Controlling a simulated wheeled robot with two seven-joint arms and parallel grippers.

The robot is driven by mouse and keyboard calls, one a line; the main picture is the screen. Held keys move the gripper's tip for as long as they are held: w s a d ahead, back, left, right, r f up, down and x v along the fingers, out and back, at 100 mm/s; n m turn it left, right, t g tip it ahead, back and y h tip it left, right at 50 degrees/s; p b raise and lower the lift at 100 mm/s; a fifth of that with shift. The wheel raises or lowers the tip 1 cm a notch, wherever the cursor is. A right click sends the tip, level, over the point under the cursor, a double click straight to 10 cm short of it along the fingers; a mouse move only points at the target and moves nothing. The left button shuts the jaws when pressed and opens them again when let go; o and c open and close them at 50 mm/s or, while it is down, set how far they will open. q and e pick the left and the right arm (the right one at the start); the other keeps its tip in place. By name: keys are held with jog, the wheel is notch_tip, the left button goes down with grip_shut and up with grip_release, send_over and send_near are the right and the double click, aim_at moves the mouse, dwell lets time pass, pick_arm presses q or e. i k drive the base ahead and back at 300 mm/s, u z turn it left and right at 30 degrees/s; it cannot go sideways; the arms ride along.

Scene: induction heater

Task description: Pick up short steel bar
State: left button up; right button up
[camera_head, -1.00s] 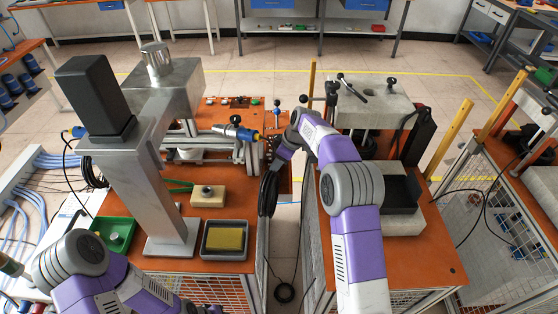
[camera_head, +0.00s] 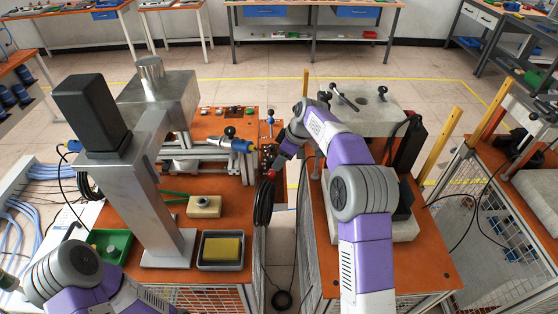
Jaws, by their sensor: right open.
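I cannot pick out the short steel bar for certain. A small pale round piece (camera_head: 111,248) lies in the green tray (camera_head: 122,240) on the left bench, too small to identify. My right arm reaches forward over the gap between the two benches. My right gripper (camera_head: 272,170) is small and partly hidden by its own wrist, at the right edge of the left bench, near the black cable coil. It is open, and I see no bar between its fingers. My left arm shows at the lower left; its gripper is not in view.
A tall metal column (camera_head: 140,195) stands on the left bench. Beside it are a tray with a yellow sponge (camera_head: 222,248), a beige block (camera_head: 204,206) and a clamp fixture (camera_head: 205,155). A black cable coil (camera_head: 264,202) hangs at the bench edge. A grey machine (camera_head: 375,112) stands on the right bench.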

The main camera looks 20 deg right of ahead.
aim_at(113, 249)
jog(key=k, duration=1.5)
